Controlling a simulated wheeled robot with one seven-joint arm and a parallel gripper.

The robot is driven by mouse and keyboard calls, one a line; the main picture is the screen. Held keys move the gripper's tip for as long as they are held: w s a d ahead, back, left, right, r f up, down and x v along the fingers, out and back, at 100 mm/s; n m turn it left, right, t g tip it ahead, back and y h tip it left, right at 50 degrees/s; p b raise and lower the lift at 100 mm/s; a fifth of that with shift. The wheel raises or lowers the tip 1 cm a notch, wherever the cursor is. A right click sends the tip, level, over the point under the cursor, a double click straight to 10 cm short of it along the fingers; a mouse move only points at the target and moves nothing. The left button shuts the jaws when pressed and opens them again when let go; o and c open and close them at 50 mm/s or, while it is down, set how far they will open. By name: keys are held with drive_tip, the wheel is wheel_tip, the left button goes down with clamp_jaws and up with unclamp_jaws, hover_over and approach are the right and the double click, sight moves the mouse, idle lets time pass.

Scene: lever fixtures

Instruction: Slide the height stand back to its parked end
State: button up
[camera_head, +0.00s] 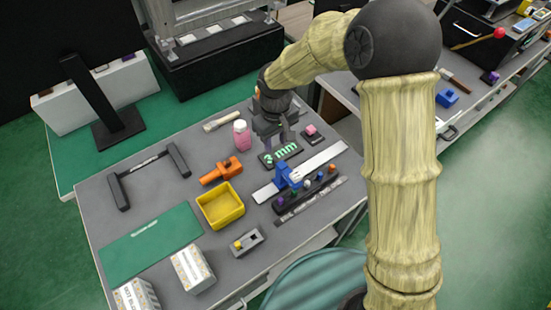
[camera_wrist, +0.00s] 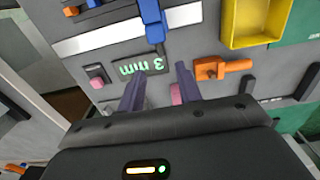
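A blue piece (camera_head: 288,177) sits across a white rail (camera_head: 322,160) on the grey table; it looks like the sliding height stand, though no label on it says so. A dark plate marked "3 mm" (camera_head: 279,155) lies beside the rail. My gripper (camera_head: 285,139) is above the table near this plate, apart from the blue piece. In the wrist view my gripper (camera_wrist: 158,74) has its fingers spread with nothing between them.
A dark strip with coloured knobs (camera_head: 307,190) lies close along the rail. Around are an orange clamp-like piece (camera_head: 221,171), a yellow bin (camera_head: 220,206), a pink jar (camera_head: 242,135) and a pink-topped block (camera_head: 312,132). A green mat (camera_head: 150,245) lies at the near left.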

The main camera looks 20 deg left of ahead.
sight(276, 160)
wheel_tip(276, 160, down, 10)
drive_tip(key=shift+r, duration=0.15)
idle(0.3)
clamp_jaws()
